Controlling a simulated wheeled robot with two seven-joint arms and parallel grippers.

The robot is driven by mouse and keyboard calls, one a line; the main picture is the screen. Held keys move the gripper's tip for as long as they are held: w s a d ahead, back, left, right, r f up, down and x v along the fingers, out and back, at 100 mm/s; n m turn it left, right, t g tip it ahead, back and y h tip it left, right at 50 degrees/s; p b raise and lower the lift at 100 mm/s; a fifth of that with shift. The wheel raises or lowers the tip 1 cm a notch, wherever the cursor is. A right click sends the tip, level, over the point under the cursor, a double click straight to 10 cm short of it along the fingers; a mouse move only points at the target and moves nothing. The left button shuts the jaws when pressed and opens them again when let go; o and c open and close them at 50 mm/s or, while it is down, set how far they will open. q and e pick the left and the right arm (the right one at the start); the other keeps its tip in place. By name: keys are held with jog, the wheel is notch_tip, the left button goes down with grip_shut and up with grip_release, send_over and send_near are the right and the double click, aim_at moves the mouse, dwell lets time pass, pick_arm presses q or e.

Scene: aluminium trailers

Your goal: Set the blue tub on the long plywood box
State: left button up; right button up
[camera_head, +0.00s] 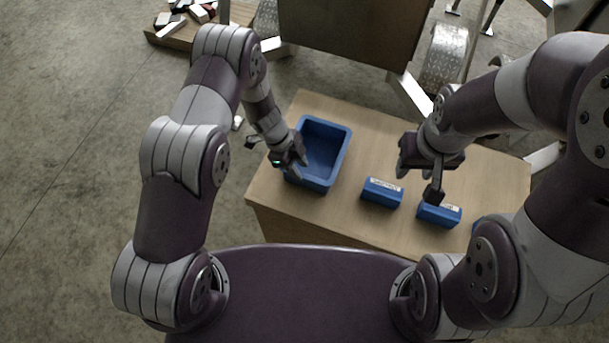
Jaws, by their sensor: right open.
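The blue tub (338,140) is an open, empty-looking rectangular container. It stands upright on the left part of a wide plywood surface (300,218) in front of me. I cannot tell whether this surface is the long plywood box. My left gripper (291,166) is at the tub's left wall, near its front corner, and hides part of the rim. Whether its fingers are closed on the wall is unclear. My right gripper (432,185) is open, pointing down above a small blue block (440,215) with a pale label, right of the tub.
Another labelled blue block (381,192) lies between the tub and my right gripper. A third blue piece is partly hidden by my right arm. A large brown panel (350,25) stands behind the surface. A low wooden platform (180,40) with small items is at the far left.

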pick_arm(q)
jog(key=v, duration=0.5)
jog(key=shift+a+r, duration=0.15)
jog(key=shift+r, duration=0.15)
jog(key=w+a+r+n+t+y, duration=0.1)
jog(key=w+a+r+n+t, duration=0.2)
jog(key=r+n, duration=0.3)
jog(key=w+a+r+n+t+y, duration=0.2)
jog(key=w+a+r+n+t, duration=0.15)
jog(key=r, duration=0.35)
jog(key=s+a+r+n+g+y, duration=0.1)
jog(key=s+a+r+n, duration=0.2)
jog(key=s, duration=0.2)
jog(key=s+a+r+n+y, duration=0.1)
jog(key=s+a+r+n, duration=0.2)
jog(key=s+n, duration=0.15)
jog(key=s+r+n+g, duration=0.1)
jog(key=s+n+g, duration=0.2)
jog(key=s, duration=0.7)
jog(key=shift+s+d+r+n+h, duration=0.3)
jog(key=shift+d+n+h, duration=0.15)
jog(key=shift+n, duration=0.25)
